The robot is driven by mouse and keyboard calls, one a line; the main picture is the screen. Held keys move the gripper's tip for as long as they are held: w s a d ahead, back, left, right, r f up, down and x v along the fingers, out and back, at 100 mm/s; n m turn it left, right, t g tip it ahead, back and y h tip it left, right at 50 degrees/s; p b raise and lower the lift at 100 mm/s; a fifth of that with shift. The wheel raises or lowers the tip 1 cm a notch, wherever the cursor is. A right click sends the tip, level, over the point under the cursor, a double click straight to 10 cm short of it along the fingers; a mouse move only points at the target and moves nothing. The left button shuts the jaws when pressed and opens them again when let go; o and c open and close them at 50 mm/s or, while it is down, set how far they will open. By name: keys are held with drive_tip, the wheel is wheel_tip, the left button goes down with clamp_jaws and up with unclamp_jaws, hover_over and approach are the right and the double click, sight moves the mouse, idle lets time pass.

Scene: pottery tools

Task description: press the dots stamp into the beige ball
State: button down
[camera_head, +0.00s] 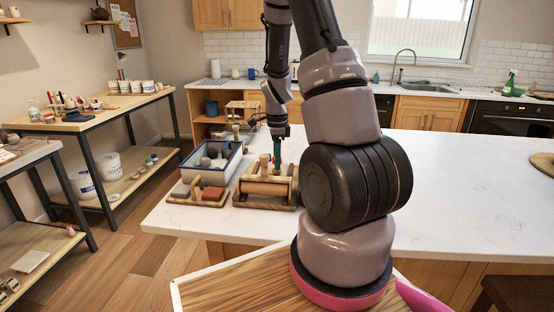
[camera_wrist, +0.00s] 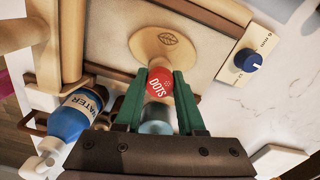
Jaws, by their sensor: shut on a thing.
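My gripper (camera_wrist: 159,80) is shut on the dots stamp (camera_wrist: 158,90), which carries a red label reading DOTS between the green fingers. A flat, round beige piece with a leaf mark (camera_wrist: 166,43) lies just beyond the stamp's far end on a pale board. It looks like the beige ball, flattened. The stamp's end overlaps its near edge in the wrist view; I cannot tell whether they touch. In the head view my gripper (camera_head: 277,150) points down over the wooden roller device, and the beige piece cannot be made out.
A blue water bottle (camera_wrist: 72,118) stands left of my gripper. In the head view, a blue-rimmed tray with several balls (camera_head: 193,164) and a small wooden tool tray (camera_head: 186,201) stand left.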

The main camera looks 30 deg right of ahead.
drive_tip(key=shift+f, duration=0.5)
idle(0.6)
drive_tip(key=shift+r, duration=0.1)
drive_tip(key=shift+r, duration=2.95)
drive_tip(key=shift+r, duration=0.1)
